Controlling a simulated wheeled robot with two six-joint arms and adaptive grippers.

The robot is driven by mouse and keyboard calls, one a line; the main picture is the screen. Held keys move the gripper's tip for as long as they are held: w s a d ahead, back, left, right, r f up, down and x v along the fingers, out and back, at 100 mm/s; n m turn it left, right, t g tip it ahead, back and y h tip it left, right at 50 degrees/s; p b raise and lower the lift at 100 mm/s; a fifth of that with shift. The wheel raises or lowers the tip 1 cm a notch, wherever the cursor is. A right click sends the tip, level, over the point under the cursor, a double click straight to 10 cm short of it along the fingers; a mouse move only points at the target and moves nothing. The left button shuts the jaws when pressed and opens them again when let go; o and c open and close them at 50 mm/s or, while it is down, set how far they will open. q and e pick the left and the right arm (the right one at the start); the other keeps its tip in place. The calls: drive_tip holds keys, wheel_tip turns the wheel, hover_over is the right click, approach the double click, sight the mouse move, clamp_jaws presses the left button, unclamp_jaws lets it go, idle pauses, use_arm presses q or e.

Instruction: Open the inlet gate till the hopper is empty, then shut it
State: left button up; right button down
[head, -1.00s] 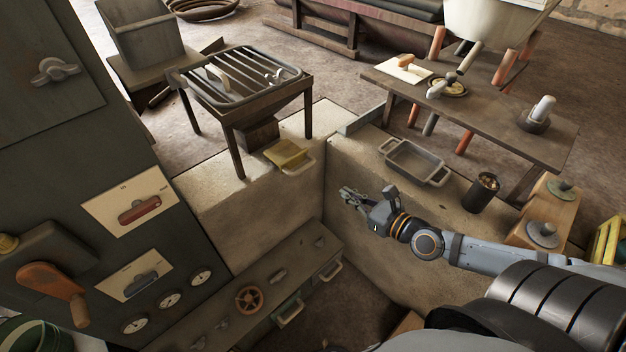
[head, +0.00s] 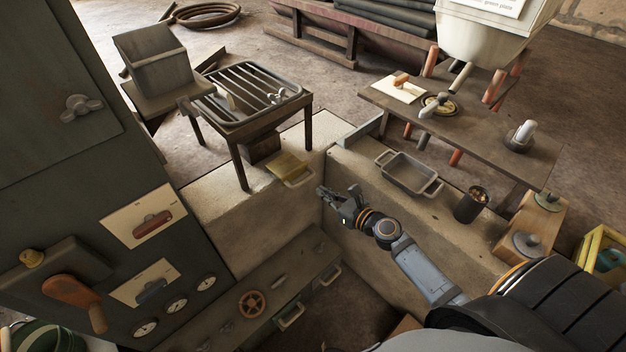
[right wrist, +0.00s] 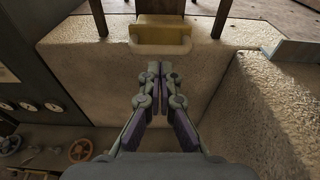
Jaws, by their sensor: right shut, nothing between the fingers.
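A hopper with a slatted grate on top (head: 250,95) stands on dark legs at the corner of the stone ledge. A yellow gate plate with a pale handle (head: 290,168) sticks out at its foot, and it also shows at the top of the right wrist view (right wrist: 160,36). I cannot tell from here how much lies in the hopper. My right gripper (head: 328,194) is shut and empty, a little below and in front of the yellow handle, apart from it. In the right wrist view its fingertips (right wrist: 160,68) point at the handle. My left gripper is out of view.
A grey panel with levers and gauges (head: 140,190) stands at the left. A grey tray (head: 408,174) and a dark cup (head: 470,205) sit on the right ledge. Behind it is a low wooden bench (head: 460,125). A handwheel (head: 252,303) is below.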

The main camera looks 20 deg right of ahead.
approach(296, 172)
wheel_tip(296, 172, down, 2)
drive_tip(key=w, duration=0.2)
drive_tip(key=shift+a+f, duration=0.2)
drive_tip(key=shift+a, duration=0.1)
drive_tip(key=x, duration=0.2)
drive_tip(key=r+x, duration=0.1)
drive_tip(key=x, duration=0.3)
drive_tip(key=shift+w+a, duration=0.1)
drive_tip(key=shift+w, duration=0.4)
drive_tip(key=shift+r, duration=0.2)
